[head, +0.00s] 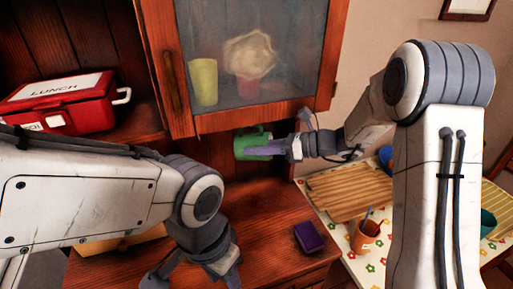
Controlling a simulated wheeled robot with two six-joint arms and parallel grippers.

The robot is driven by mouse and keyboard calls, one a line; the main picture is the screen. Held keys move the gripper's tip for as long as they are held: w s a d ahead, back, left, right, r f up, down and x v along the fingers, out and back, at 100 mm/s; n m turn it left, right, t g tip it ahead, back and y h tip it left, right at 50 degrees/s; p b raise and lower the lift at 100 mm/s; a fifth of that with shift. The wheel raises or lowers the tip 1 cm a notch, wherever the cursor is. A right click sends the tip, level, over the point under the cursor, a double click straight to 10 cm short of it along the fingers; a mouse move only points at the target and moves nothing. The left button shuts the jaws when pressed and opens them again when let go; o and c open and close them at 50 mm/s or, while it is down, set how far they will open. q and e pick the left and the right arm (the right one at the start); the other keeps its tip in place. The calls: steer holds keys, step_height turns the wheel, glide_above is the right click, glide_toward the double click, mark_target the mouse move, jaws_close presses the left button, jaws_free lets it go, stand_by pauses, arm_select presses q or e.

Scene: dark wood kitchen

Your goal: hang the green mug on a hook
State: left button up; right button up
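The green mug (244,147) is in the middle of the head view, just below the glass-fronted cabinet and above the wooden counter. My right gripper (264,151) reaches in from the right, its fingers at the mug's right side; it looks shut on the mug and holds it off the counter. Part of the mug is hidden behind the fingers. No hook can be made out clearly; the cabinet's lower edge covers the space behind. My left gripper (230,274) points down at the bottom of the view, low over the counter, its fingertips partly cut off.
The cabinet door (182,70) hangs close above the mug, with a yellow cup (204,82) behind its glass. A red lunch box (70,103) sits on the left shelf. A purple block (309,237) lies on the counter. An orange cup (365,238) stands on the right table.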

steer(key=shift+d, duration=0.1)
steer(key=shift+d, duration=0.35)
steer(key=b+v, duration=0.2)
steer(key=v, duration=0.7)
steer(key=s+a+f+n+g+h, duration=0.25)
steer(key=s+a+n+g, duration=0.2)
steer(key=s+n, duration=0.35)
steer(key=s+a+f+n+g+h, duration=0.2)
steer(key=s+a+n+g+h, duration=0.15)
steer(key=s+a+n, duration=0.45)
steer(key=s+d+f+n+t+h, duration=0.2)
steer(key=s+d+n+h, duration=0.1)
steer(key=s+n, duration=0.3)
steer(key=s+d+f+n+t+h, duration=0.1)
steer(key=s+d+f+n+h, duration=0.1)
steer(key=s+n, duration=0.4)
steer(key=d+n+h, duration=0.1)
steer(key=n+h, duration=0.1)
steer(key=n, duration=0.1)
steer(key=shift+s+t+h, duration=0.3)
steer(key=shift+t, duration=0.1)
